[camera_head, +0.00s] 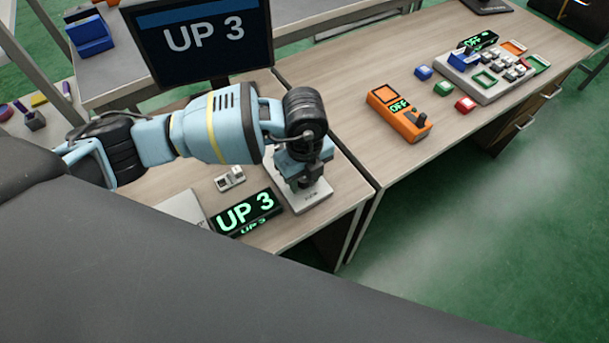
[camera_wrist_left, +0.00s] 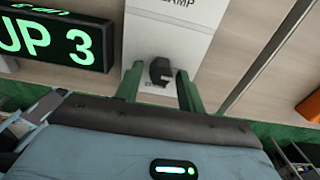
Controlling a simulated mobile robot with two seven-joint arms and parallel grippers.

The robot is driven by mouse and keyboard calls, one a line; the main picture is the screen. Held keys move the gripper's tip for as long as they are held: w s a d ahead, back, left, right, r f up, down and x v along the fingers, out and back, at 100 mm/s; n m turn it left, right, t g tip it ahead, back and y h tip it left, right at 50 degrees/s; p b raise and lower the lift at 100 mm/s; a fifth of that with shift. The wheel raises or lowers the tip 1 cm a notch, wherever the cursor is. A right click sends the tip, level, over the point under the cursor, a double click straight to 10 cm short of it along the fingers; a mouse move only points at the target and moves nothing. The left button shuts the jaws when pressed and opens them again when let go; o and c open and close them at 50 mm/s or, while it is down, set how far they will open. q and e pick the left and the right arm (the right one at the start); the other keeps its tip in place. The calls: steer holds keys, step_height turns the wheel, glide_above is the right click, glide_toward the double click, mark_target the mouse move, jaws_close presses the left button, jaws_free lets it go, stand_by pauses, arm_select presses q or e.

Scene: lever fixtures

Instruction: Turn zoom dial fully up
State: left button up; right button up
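My left gripper (camera_head: 304,174) points down over a pale fixture plate (camera_head: 312,196) on the near desk. In the left wrist view, a black knob (camera_wrist_left: 160,70), which seems to be the zoom dial, stands on the white plate (camera_wrist_left: 160,35). The two green fingers of my left gripper (camera_wrist_left: 159,72) are on either side of it, with small gaps visible, so the gripper looks open around it. In the head view my arm hides the knob. A black display (camera_head: 246,212) beside the plate reads UP 3 in green. My right gripper is not in view.
A monitor (camera_head: 204,38) behind my left arm also reads UP 3. A small white switch block (camera_head: 230,178) lies near the display. On the right desk are an orange box (camera_head: 398,112) showing OFF, coloured buttons and a button panel (camera_head: 490,75).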

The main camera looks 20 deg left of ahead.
arm_select(q)
jaws_close()
